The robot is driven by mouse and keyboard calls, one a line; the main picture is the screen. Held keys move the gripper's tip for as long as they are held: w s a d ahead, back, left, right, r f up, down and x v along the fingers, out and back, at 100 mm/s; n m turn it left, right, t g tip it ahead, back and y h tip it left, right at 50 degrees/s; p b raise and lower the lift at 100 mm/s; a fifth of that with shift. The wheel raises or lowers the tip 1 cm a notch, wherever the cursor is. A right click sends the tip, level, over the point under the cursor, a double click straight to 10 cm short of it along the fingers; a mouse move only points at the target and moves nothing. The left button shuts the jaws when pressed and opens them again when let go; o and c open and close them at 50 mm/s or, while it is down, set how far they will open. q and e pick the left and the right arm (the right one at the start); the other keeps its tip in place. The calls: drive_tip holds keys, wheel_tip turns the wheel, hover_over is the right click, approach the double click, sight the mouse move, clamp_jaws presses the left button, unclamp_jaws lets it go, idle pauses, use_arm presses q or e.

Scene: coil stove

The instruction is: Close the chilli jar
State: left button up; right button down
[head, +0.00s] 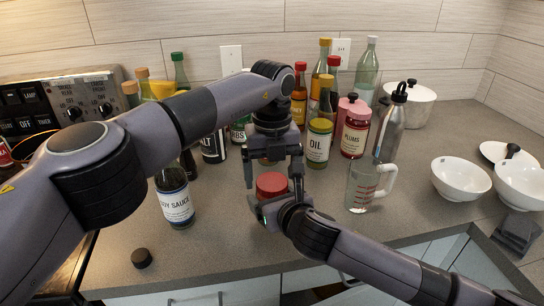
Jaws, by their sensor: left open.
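A red lid (272,184) shows near the counter's front, on or just above what looks like the chilli jar. The jar's body and label are mostly hidden behind my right gripper, so I cannot tell how the lid sits. My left gripper (274,172) points down from above, open, with its fingers on either side of the red lid. My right gripper (270,208) reaches in from the lower right at jar height, just below the lid. Its fingers are largely hidden, and I cannot tell whether they are shut on the jar.
A soy sauce bottle (175,200) stands left and a glass measuring jug (361,187) right. A small black cap (142,258) lies at the front left. An oil jar (318,143), a plums jar (355,133) and a steel bottle (390,130) stand behind. White bowls (461,180) are at the right.

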use_arm(q)
drive_tip(key=shift+f, duration=0.5)
drive_tip(key=c, duration=1.1)
drive_tip(key=shift+m, duration=1.7)
drive_tip(key=o, duration=1.2)
drive_tip(key=shift+c, duration=0.2)
